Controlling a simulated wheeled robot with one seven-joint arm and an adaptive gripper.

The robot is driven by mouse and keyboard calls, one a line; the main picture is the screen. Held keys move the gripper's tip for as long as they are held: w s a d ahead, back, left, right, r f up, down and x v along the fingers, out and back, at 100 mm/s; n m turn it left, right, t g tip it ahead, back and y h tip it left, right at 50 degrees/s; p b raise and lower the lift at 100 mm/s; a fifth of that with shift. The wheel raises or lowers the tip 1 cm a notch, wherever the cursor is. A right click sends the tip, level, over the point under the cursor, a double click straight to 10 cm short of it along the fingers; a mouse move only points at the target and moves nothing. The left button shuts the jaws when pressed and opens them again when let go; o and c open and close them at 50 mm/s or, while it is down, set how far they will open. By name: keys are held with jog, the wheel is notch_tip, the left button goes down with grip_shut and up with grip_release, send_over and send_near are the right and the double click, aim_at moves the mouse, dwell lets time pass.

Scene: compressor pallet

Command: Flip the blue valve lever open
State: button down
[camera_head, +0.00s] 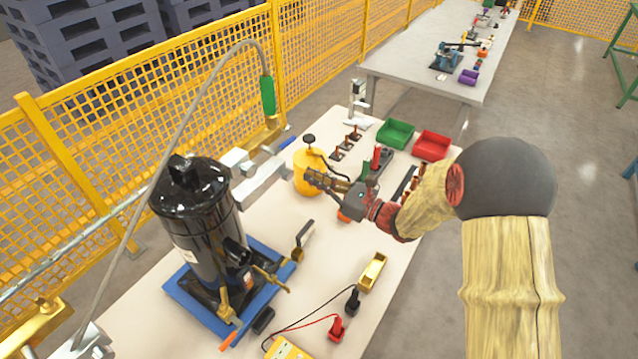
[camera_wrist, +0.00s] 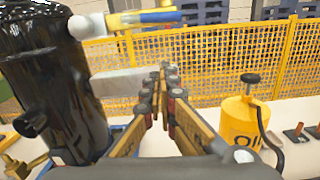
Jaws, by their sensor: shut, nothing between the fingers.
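The blue valve lever (camera_wrist: 160,16) shows at the top of the wrist view, lying about level beside a brass-yellow valve body (camera_wrist: 118,20) on a pale pipe. In the head view the blue lever (camera_head: 288,138) is small, behind the black tank and near the yellow fence. My gripper (camera_head: 310,178) is shut and empty over the table, in front of the yellow oil can. In the wrist view my gripper's closed fingertips (camera_wrist: 168,70) are below the lever and apart from it in the picture. The gap in depth is hard to judge.
The black tank (camera_head: 198,215) stands left on a blue base. The yellow oil can (camera_wrist: 240,122) is right of my fingers. A grey bar (camera_wrist: 122,82) runs behind them. Green (camera_head: 396,133) and red bins (camera_head: 431,146) stand farther back. The yellow fence (camera_head: 200,85) borders the table's far side.

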jog(key=w+a+r+b, duration=0.1)
jog(key=w+a+r, duration=0.2)
jog(key=a+r, duration=0.1)
jog(key=shift+w+a+b, duration=0.2)
jog(key=shift+w+b, duration=0.15)
jog(key=shift+r, duration=0.1)
jog(key=shift+w+r+p, duration=0.25)
jog(key=shift+r+p, duration=0.3)
jog(key=shift+r, duration=0.1)
jog(key=shift+d, duration=0.1)
